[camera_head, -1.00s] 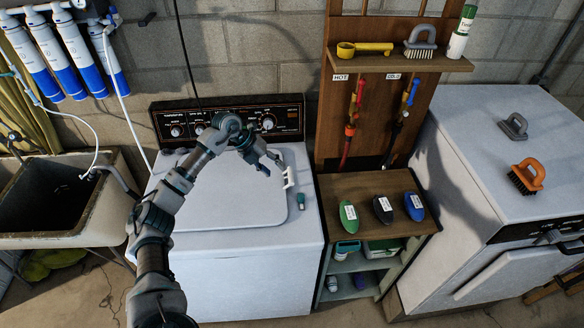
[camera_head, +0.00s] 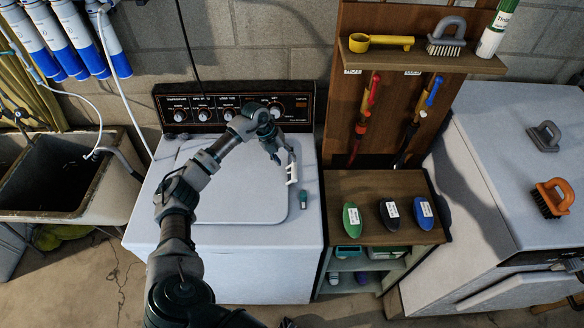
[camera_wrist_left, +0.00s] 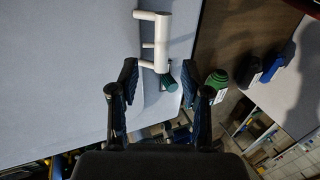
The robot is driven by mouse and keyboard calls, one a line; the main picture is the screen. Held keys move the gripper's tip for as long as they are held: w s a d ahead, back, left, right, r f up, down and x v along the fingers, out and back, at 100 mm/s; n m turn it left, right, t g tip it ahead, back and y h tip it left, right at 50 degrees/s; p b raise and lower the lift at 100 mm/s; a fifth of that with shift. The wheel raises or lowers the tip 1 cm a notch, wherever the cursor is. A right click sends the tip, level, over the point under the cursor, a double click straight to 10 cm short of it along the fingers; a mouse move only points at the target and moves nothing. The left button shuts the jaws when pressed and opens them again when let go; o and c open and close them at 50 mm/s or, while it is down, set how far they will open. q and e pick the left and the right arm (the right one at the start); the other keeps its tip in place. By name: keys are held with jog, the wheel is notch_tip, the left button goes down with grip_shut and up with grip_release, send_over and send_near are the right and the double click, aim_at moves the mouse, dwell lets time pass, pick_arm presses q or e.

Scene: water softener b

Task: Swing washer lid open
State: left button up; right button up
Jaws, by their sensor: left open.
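The white washer (camera_head: 150,235) stands in the middle of the head view with its lid (camera_head: 225,205) lying shut. A white bracket handle (camera_head: 292,172) sits at the lid's right edge. The handle also shows in the left wrist view (camera_wrist_left: 162,35), ahead of the fingers. My left gripper (camera_head: 282,154) reaches over the lid from the left and is right beside the handle in the picture. In the left wrist view my left gripper (camera_wrist_left: 158,82) has its two fingers apart, with nothing clearly held between them. Contact with the handle cannot be told. My right gripper is not seen.
A small green-and-white item (camera_head: 304,200) lies on the washer top right of the lid. The control panel (camera_head: 235,110) rises behind.

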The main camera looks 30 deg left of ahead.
aim_at(293, 171)
pick_arm(q)
jog(key=x, duration=0.6)
jog(key=shift+d+f, duration=0.2)
jog(key=shift+d, duration=0.2)
jog(key=shift+a, duration=0.2)
grip_shut()
